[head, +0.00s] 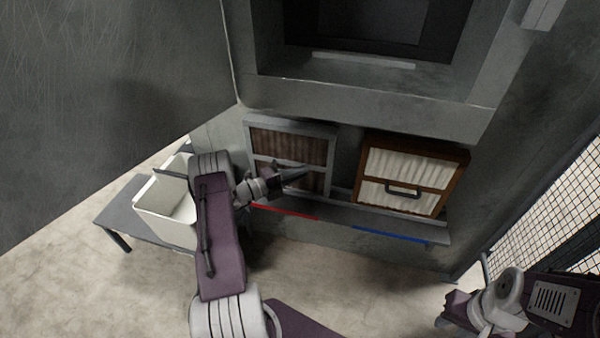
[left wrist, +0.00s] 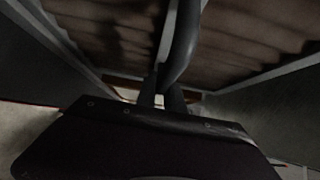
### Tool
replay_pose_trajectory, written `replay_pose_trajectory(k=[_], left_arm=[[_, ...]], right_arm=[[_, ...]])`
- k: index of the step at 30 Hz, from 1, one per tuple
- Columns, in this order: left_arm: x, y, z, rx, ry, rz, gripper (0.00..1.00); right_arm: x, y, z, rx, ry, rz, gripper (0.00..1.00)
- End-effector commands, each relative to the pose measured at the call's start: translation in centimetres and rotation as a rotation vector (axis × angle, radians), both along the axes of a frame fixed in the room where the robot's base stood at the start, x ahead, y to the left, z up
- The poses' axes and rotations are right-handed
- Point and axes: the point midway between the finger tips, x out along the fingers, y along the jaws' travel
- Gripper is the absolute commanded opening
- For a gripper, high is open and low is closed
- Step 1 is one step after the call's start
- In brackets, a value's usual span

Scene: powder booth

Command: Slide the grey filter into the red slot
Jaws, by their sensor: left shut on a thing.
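The grey filter (head: 322,158) has a grey frame, a grey crossbar and brown pleats. It stands upright at the left bay of the booth front, above the red strip (head: 287,212) on the ledge. I cannot tell how deep it sits in the red slot. My left gripper (head: 284,176) is in front of the filter, shut on its dark handle. The left wrist view shows the curved handle (left wrist: 184,45) running down between the fingers (left wrist: 162,98), with the pleats (left wrist: 250,35) behind. The fingers hide part of the crossbar. My right arm shows at the lower right, its fingertips not visible.
A brown-framed filter (head: 439,176) with white pleats and a handle stands to the right, above a blue strip (head: 392,234). A white bin (head: 160,215) stands on a low grey bench (head: 117,209) at left. A mesh fence (head: 550,200) is at right. The floor in front is clear.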

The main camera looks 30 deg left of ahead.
Motion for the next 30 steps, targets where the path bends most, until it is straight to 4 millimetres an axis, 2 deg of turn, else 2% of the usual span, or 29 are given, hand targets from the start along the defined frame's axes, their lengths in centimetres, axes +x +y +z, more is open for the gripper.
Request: replay_pose_trajectory(k=[10,11,12,13,23,26,30], left_arm=[[0.0,0.0,0.2,0.001,-0.003,0.0,0.0],[0.0,0.0,0.2,0.001,-0.003,0.0,0.21],[0.0,0.0,0.2,0.001,-0.003,0.0,0.32],[0.0,0.0,0.2,0.001,-0.003,0.0,0.38],[-0.3,0.2,0.1,0.0,0.001,0.001,0.38],[-1.5,1.2,0.3,-0.002,0.001,0.004,0.38],[-4.3,3.0,0.3,-0.001,0.0,0.006,0.38]], right_arm=[[0.0,0.0,0.1,0.0,0.0,0.0,0.34],[0.0,0.0,0.1,0.0,0.0,0.0,0.34],[0.0,0.0,0.1,0.0,0.0,0.0,0.34],[0.0,0.0,0.1,0.0,0.0,0.0,0.34],[0.0,0.0,0.2,0.0,0.0,0.0,0.34],[0.0,0.0,0.8,0.0,0.0,0.0,0.34],[0.0,0.0,1.5,0.0,0.0,0.0,0.34]])
